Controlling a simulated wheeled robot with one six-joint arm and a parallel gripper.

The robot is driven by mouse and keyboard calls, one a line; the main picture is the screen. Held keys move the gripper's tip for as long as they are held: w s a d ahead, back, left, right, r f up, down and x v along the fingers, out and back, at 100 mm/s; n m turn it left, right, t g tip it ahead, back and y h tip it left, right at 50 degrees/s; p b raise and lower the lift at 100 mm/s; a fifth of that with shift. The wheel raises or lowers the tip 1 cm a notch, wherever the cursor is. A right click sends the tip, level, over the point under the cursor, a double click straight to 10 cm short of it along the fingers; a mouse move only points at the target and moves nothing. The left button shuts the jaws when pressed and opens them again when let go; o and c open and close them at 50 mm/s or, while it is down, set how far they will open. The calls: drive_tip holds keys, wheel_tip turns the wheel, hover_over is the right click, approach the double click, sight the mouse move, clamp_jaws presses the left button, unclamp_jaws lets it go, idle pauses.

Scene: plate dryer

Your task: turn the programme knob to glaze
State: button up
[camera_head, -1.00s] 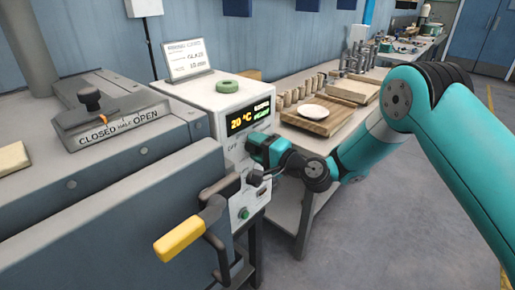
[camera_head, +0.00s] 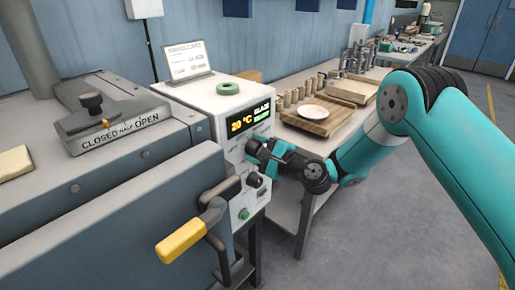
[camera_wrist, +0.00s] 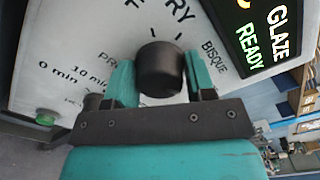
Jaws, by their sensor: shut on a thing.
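The programme knob (camera_wrist: 160,68) is a round black knob on the white control panel (camera_wrist: 75,40). In the wrist view it sits between the two teal fingers of my gripper (camera_wrist: 160,78), which is shut on it. DRY-like lettering, partly cut off, and BISQUE are printed around it; no pointer mark on the knob can be made out. The display (camera_wrist: 265,30) reads GLAZE and READY. In the head view the display (camera_head: 247,120) shows 20 °C and GLAZE, and my gripper (camera_head: 256,150) is against the panel below it, hiding the programme knob.
A second black knob (camera_head: 255,180) and a green button (camera_head: 243,214) are lower on the panel. A yellow-gripped door handle (camera_head: 180,240) juts out at the front left. Open floor lies to the right.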

idle(0.4)
drive_tip(key=o, duration=0.9)
drive_tip(key=b+v, duration=1.5)
drive_tip(key=v, duration=0.2)
drive_tip(key=shift+s+d, duration=0.15)
